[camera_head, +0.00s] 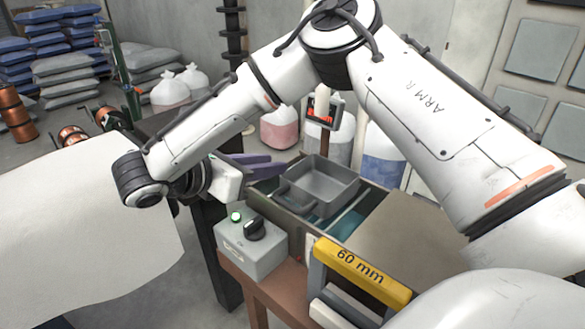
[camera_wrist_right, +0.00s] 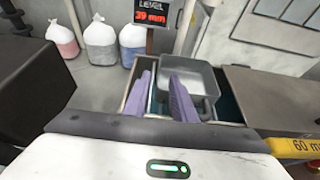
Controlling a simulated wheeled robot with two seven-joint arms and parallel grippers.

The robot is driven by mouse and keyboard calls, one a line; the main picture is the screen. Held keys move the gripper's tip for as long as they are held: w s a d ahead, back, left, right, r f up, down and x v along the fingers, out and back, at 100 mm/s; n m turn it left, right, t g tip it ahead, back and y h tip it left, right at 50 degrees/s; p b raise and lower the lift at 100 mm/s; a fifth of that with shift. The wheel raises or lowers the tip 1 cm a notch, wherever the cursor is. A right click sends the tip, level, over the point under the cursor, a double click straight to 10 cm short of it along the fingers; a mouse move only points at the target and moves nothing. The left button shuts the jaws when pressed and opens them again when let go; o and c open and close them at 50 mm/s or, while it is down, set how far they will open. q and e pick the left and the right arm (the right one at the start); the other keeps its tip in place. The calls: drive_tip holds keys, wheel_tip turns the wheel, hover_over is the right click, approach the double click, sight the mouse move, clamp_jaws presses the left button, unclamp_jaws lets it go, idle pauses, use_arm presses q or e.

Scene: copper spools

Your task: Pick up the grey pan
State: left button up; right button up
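The grey pan (camera_head: 335,181) is a square, open, empty tray. It sits over an open-topped trough (camera_head: 293,222) and has a bar-like handle at its near left. In the right wrist view the pan (camera_wrist_right: 207,78) lies beyond and to the right of my fingers. My right gripper (camera_head: 274,162) has two purple fingers, just left of the pan in the head view. In the right wrist view the fingers (camera_wrist_right: 160,77) stand apart with a gap between them, holding nothing. The right finger hides part of the pan's left side. My left gripper is not in view.
A grey control box (camera_head: 252,250) with a green light and black knob stands near the trough. A yellow "60 mm" bar (camera_head: 362,272) is at its right. A red level display (camera_wrist_right: 151,12) reads 39 mm behind. A pale sheet (camera_head: 80,235) covers the left.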

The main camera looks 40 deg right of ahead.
sight(292, 167)
drive_tip(key=x, duration=0.3)
drive_tip(key=shift+d+f, duration=0.2)
drive_tip(key=shift+f, duration=0.05)
drive_tip(key=x, duration=0.2)
drive_tip(key=f+x, duration=0.1)
drive_tip(key=x, duration=0.2)
drive_tip(key=shift+a, duration=0.1)
clamp_jaws()
